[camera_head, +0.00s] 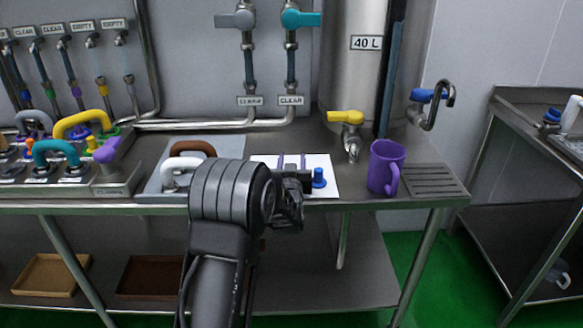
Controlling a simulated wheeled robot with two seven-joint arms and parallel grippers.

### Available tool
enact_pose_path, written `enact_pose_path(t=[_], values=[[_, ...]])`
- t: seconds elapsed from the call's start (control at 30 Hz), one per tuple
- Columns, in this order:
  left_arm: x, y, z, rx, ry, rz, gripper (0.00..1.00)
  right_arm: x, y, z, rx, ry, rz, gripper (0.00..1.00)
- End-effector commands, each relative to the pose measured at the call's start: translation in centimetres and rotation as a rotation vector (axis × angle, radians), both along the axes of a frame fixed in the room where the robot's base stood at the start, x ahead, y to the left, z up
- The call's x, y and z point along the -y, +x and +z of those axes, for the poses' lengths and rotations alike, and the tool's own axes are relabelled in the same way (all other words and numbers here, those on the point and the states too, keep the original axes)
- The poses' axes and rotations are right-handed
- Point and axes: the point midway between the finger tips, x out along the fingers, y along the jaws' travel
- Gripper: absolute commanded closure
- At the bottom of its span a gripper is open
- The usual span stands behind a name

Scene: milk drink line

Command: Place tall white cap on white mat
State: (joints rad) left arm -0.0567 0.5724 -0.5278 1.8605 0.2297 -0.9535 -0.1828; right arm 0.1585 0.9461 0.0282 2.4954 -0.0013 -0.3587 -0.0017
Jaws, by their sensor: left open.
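The white mat (327,164) lies on the steel counter, right of centre, partly covered by my left gripper. A blue cap-shaped piece (319,179) stands upright on the mat's right part. My left gripper (291,163) is open over the mat, just left of the blue piece. Two thin fingers seem to point away from me, and I see nothing between them. I cannot make out a tall white cap; my left arm may hide it. My right gripper is out of view.
A grey mat (152,186) left of my arm holds a white handle (181,172) and a brown handle (192,148). A purple mug (385,167) stands right of the white mat, beside a drain grate (431,180). A yellow-handled tap (346,118) is behind. Racks of coloured parts fill the left.

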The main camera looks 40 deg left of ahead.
Motion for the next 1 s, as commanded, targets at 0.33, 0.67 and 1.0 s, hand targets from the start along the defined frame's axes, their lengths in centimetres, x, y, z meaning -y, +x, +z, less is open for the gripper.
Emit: enact_pose_path(t=[0.33, 0.67, 1.0], values=[[2.5, -3.8, 0.1, 0.002, -0.003, 0.000, 0.56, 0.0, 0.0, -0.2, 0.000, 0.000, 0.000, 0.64], [5.9, -9.1, 0.2, 0.001, -0.002, -0.001, 0.56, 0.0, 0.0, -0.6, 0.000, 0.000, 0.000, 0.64], [6.5, -10.1, 0.2, 0.000, 0.000, 0.000, 0.56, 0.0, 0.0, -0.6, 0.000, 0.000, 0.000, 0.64]])
